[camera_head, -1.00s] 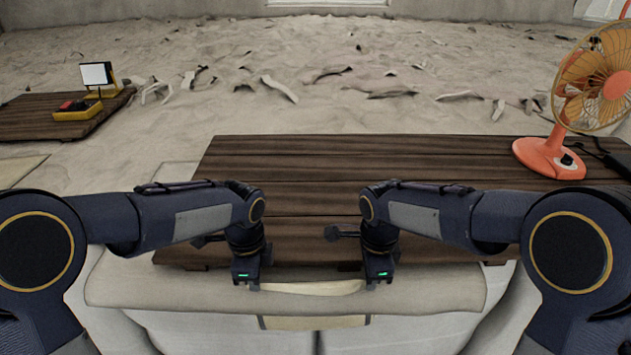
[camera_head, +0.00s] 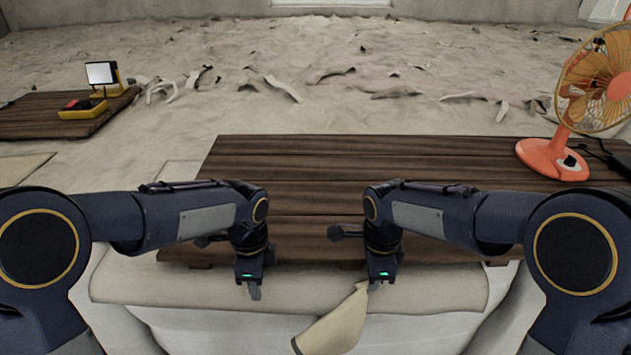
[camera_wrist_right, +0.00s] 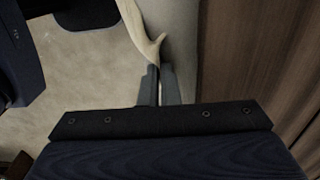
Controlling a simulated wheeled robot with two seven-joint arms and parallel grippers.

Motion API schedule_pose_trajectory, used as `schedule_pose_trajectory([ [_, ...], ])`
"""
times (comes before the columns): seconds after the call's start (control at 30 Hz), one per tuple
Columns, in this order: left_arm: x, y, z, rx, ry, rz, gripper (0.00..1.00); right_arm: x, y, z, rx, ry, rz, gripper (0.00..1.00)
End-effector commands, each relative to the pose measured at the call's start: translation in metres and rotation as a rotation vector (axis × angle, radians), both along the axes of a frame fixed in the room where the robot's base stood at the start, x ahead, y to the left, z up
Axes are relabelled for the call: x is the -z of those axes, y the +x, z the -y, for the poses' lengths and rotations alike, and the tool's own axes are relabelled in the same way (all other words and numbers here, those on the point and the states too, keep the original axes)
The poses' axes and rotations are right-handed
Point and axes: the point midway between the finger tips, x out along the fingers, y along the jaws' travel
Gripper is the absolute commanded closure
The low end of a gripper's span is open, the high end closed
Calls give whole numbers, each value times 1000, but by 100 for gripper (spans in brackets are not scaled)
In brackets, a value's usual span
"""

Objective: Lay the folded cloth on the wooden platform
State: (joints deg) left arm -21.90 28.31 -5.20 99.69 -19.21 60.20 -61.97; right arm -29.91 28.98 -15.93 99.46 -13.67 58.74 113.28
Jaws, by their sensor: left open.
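The cream cloth (camera_head: 333,326) hangs slanting down to the left from my right gripper (camera_head: 374,286), held by one corner. It also shows at the fingers in the right wrist view (camera_wrist_right: 146,38), where the closed fingers (camera_wrist_right: 159,70) pinch it. My left gripper (camera_head: 255,292) is open and empty, to the left of the cloth and apart from it. The brown wooden platform (camera_head: 400,160) of dark planks lies behind both grippers. The cloth hangs in front of the platform's near edge, over a pale padded surface.
The pale padded surface (camera_head: 150,285) runs along the platform's front. An orange fan (camera_head: 549,158) stands at the platform's right end. A smaller wooden board (camera_head: 30,120) with a yellow lamp (camera_head: 82,112) lies far left. The middle of the platform is clear.

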Motion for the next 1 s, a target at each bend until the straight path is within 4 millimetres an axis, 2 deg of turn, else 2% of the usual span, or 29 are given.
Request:
schedule_pose_trajectory([
  [0.03, -3, 6, -1, -2, -3, 22, 55, 0, 0, 0, 0, 0, 0, 100],
  [0.1, -3, 6, -1, -2, -3, 22, 50, 0, 0, 0, 0, 0, 0, 100],
  [0.53, -6, 7, -1, -2, -3, 24, 47, -1, 0, 0, 0, 0, 0, 100],
  [0.77, -29, 7, -1, -2, -4, 27, 48, -6, 0, 0, 0, 0, 0, 100],
  [0.8, -34, 7, -1, -2, -4, 27, 40, -7, 0, 0, 0, 0, 0, 100],
  [0.83, -36, 7, -1, -2, -5, 28, 39, -6, 0, 0, 0, 0, 0, 100],
  [1.0, -52, 7, 0, -1, -5, 29, 38, -6, 0, 0, 0, 0, 0, 100],
])
